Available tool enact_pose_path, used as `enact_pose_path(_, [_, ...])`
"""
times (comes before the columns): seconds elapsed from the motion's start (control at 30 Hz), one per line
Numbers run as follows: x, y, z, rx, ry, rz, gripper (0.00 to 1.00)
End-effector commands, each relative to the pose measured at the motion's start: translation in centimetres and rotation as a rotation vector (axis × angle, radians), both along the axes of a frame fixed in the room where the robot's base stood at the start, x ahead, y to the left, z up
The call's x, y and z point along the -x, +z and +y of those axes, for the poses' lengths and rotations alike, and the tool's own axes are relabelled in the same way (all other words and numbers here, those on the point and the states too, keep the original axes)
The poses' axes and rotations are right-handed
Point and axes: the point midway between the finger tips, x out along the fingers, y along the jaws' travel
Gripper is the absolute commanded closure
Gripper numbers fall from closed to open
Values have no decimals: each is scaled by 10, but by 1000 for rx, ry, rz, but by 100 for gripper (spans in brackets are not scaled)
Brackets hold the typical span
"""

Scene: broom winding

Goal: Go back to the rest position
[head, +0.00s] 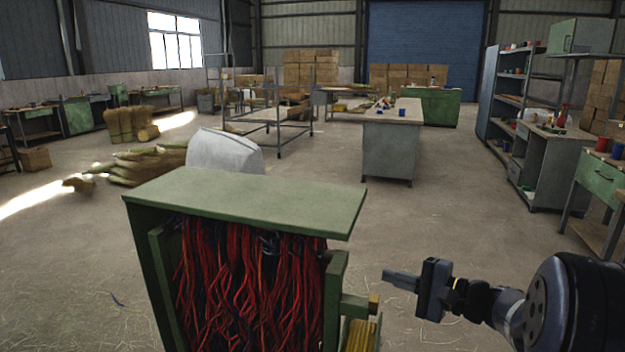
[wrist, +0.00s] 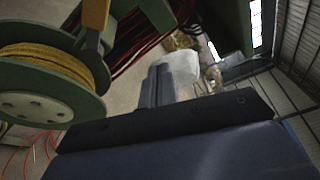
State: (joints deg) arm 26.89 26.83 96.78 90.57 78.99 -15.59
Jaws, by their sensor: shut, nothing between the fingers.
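My gripper (head: 400,281) is at the lower right of the head view, beside the right side of a green cabinet (head: 250,200) and apart from it. Its fingers are together and point left, with nothing between them. In the wrist view my gripper's fingers (wrist: 155,85) reach up from a dark body at the bottom. A green spool (wrist: 45,90) wound with yellow cord stands at the left of the wrist view. The yellow cord (head: 360,335) shows at the bottom edge of the head view.
Red and dark strands (head: 250,285) hang inside the green cabinet. A grey workbench (head: 390,145) and shelves (head: 515,90) stand farther back. The floor (head: 400,220) between is clear.

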Motion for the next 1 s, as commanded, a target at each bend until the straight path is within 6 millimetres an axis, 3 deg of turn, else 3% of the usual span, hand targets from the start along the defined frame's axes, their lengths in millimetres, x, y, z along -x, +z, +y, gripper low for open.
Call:
enact_pose_path(0.47, [-2,-6,7,-57,2,200,100])
enact_pose_path(0.6, [-17,-22,2,-57,2,199,100])
enact_pose_path(1.0, [-26,-26,-7,-56,2,196,100])
